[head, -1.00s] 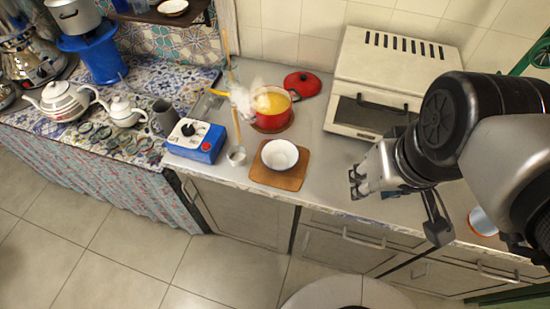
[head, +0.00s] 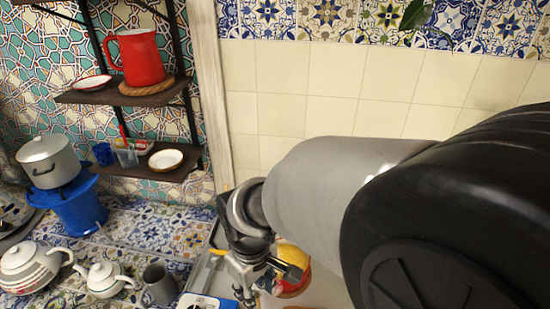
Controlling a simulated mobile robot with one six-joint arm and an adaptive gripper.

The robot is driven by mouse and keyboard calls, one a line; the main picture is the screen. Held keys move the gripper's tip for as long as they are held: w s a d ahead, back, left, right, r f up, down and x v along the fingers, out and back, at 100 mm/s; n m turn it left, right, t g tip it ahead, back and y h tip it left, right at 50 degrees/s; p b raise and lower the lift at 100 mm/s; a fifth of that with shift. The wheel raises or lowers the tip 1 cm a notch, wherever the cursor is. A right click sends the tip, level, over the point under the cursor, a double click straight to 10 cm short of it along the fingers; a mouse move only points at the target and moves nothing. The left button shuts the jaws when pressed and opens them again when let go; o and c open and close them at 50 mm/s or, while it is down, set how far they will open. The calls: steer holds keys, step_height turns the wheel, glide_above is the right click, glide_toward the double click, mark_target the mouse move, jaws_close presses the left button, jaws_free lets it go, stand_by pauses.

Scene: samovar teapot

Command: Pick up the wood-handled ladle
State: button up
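I cannot pick out the wood-handled ladle in the head view now. The spot by the blue and white appliance (head: 207,302) is largely covered by my arm and gripper or cut off by the lower edge. My gripper (head: 262,285) is low in the middle of the view, over the counter, between the appliance and the red pot. Its fingers are small and overlap the things behind, so their opening and any contact with the ladle cannot be told.
The red pot (head: 296,291) with yellow contents is right beside my gripper in the picture, partly hidden. A grey mug (head: 159,285) and a white teapot (head: 105,279) stand to the left. Shelves (head: 125,95) hold a red jug (head: 141,57). My arm hides the right side.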

steer(key=f+b, duration=0.3)
steer(key=f, duration=0.6)
steer(key=shift+w+f, duration=0.2)
steer(key=shift+r, duration=0.1)
jaws_close()
